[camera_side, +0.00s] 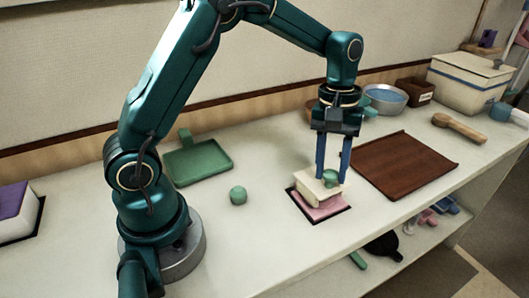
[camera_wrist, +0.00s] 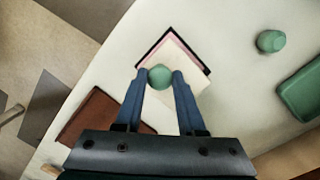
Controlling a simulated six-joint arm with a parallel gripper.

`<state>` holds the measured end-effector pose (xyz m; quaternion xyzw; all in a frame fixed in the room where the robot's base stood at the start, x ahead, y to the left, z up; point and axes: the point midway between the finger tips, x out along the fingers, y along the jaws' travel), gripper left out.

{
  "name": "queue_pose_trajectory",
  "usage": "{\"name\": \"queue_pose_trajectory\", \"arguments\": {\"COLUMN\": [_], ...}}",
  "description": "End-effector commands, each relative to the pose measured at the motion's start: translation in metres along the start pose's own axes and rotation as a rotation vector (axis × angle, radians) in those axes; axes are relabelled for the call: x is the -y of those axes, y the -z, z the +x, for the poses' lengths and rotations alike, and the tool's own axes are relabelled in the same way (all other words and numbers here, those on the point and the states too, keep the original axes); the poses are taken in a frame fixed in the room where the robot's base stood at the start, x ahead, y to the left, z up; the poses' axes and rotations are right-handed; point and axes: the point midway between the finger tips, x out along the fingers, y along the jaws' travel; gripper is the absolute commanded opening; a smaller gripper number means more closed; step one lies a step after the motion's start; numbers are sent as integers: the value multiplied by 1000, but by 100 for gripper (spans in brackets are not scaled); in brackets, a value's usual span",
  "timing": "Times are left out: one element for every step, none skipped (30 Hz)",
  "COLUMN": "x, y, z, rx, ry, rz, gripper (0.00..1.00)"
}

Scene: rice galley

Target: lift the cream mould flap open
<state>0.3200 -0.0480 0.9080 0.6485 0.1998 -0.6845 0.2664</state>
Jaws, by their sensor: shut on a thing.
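The cream mould flap (camera_side: 313,187) sits over a pink mould base on a dark-edged mat (camera_side: 320,215), near the front of the counter. A round green knob (camera_side: 331,178) stands on the flap. My gripper (camera_side: 333,180) points down at it with its blue fingers shut on the knob, one on each side. In the wrist view the knob (camera_wrist: 160,76) lies between the fingertips, and part of the cream flap (camera_wrist: 185,65) shows behind it. The flap looks closed or nearly so; the side view cannot settle any small gap.
A brown board (camera_side: 405,164) lies right of the mould. A small green piece (camera_side: 238,195) and a green tray (camera_side: 198,162) are to the left. A blue-filled bowl (camera_side: 385,98), cream box (camera_side: 470,80) and wooden spoon (camera_side: 459,127) stand farther back right. The counter's front edge is close.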

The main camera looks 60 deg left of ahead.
Motion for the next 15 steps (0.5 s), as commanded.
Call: {"name": "queue_pose_trajectory", "arguments": {"x": [4, 6, 8, 10, 12, 14, 16, 18, 21, 23, 26, 29, 31, 33, 36], "y": [3, 4, 6, 8, 9, 12, 13, 15, 17, 19, 21, 23, 25, 26, 29], "z": [-4, -5, -7, -9, -11, -13, -15, -16, -18, -20, -21, -23, -24, -25, -26], "rx": [21, 36, 56, 72, 89, 112, 129, 147, 171, 189, 207, 231, 249, 267, 291], "ry": [-28, -47, -73, -94, -115, -144, -167, -189, -220, -241, -264, -294, -317, -339, -369], "rz": [-8, -9, -8, -9, -9, -9, -8, -7, -8, -7, -7, -5, -4, -3, -2], "gripper": [0, 0, 0, 0, 0, 0, 0, 0, 0, 0, 0, 0, 0, 0, 0]}}
